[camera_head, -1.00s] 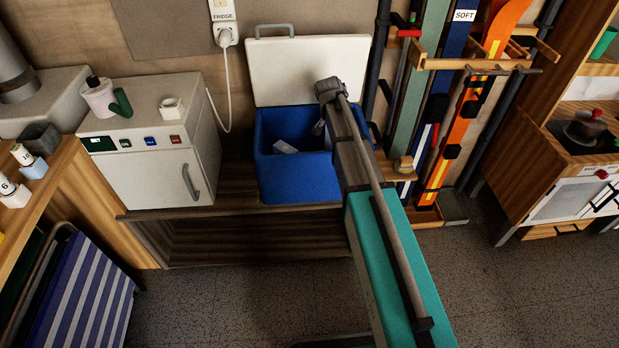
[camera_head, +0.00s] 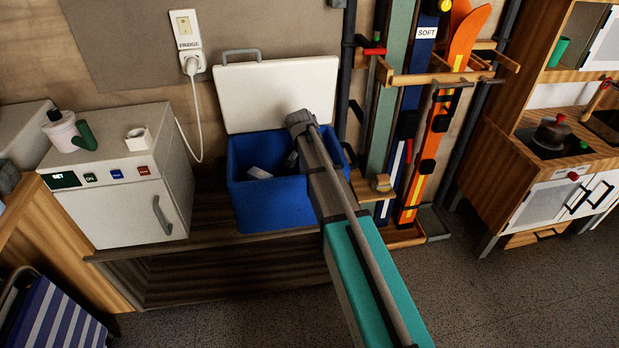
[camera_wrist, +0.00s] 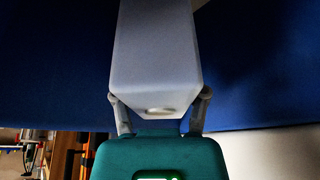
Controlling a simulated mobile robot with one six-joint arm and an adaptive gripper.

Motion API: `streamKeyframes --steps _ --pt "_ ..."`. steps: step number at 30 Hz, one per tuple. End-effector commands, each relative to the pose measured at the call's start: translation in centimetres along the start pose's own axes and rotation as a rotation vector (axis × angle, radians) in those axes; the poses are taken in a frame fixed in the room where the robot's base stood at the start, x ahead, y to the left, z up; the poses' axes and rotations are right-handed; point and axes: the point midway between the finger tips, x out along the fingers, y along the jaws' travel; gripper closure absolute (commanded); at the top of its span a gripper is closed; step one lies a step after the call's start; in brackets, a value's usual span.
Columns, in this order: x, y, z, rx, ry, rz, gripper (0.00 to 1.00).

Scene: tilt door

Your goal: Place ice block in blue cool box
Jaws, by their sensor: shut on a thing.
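The blue cool box (camera_head: 271,203) stands on a low wooden bench with its white lid (camera_head: 278,92) raised against the wall. My arm reaches over its right rear part, and my gripper (camera_head: 292,158) is down inside the opening. In the wrist view my gripper (camera_wrist: 160,98) is shut on a pale grey-white ice block (camera_wrist: 155,45), one finger on each side. Dark blue surfaces lie around the block there. A small white piece (camera_head: 259,172) shows inside the box, left of my gripper; I cannot tell whether it is the held block. The box's floor is mostly hidden.
A white fridge unit (camera_head: 120,195) with a cup and a roll on top stands left of the box. A ski rack (camera_head: 440,78) stands close on the right, with a toy kitchen (camera_head: 540,170) beyond. The floor in front is clear.

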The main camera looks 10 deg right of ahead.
Motion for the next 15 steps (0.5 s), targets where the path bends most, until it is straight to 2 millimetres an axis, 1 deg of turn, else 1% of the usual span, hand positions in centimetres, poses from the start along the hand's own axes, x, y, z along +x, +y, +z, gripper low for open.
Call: streamKeyframes --steps 1,6,10,15 --pt "1.0 0.0 0.4 0.000 0.000 0.000 1.00" --pt "2.3 0.0 0.9 0.000 0.000 0.000 1.00" --pt "2.8 0.0 1.1 0.000 0.000 0.000 1.00" --pt "2.9 0.0 1.2 0.000 0.000 0.000 1.00"
